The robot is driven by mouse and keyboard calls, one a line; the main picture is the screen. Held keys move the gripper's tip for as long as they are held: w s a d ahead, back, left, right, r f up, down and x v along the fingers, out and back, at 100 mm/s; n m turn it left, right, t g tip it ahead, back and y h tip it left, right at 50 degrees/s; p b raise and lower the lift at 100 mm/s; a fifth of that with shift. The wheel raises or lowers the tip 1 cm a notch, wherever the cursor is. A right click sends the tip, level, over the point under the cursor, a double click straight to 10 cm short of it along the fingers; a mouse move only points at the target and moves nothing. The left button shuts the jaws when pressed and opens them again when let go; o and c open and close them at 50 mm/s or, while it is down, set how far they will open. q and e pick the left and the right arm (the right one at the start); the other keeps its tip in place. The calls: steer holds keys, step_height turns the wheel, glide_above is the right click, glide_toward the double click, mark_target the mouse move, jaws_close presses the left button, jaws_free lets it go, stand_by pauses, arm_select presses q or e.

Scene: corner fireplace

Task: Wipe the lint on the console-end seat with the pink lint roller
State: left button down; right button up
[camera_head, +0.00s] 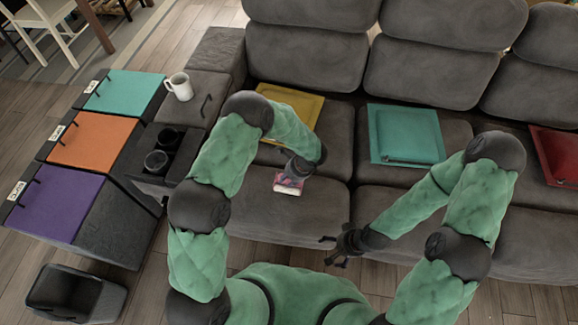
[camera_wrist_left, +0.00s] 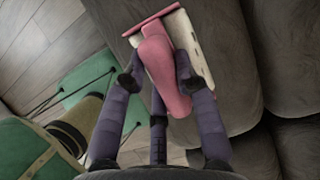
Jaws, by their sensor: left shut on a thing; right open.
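The pink lint roller (camera_head: 288,184) is in my left gripper (camera_head: 294,170), at the console-end seat (camera_head: 250,215). In the left wrist view the fingers (camera_wrist_left: 158,80) close around the pink handle (camera_wrist_left: 160,62), with the pale roller head (camera_wrist_left: 197,55) beyond it. The roller is over or on the cushion; I cannot tell whether it touches. The gripper and arm hide part of the seat, and I cannot make out the lint. My right gripper (camera_head: 345,245) is open and empty near the sofa's front edge.
A yellow tray (camera_head: 299,104) lies at the back of the same seat. A teal tray (camera_head: 405,135) and a red tray (camera_head: 557,150) lie on other seats. The console (camera_head: 140,182) with cups and a white mug (camera_head: 180,87) stands left. A dark bin (camera_head: 75,292) is on the floor.

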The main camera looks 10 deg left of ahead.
arm_select(q)
steer(key=shift+w+r+p, duration=0.1)
steer(key=shift+r+p, duration=1.15)
steer(key=shift+r, duration=1)
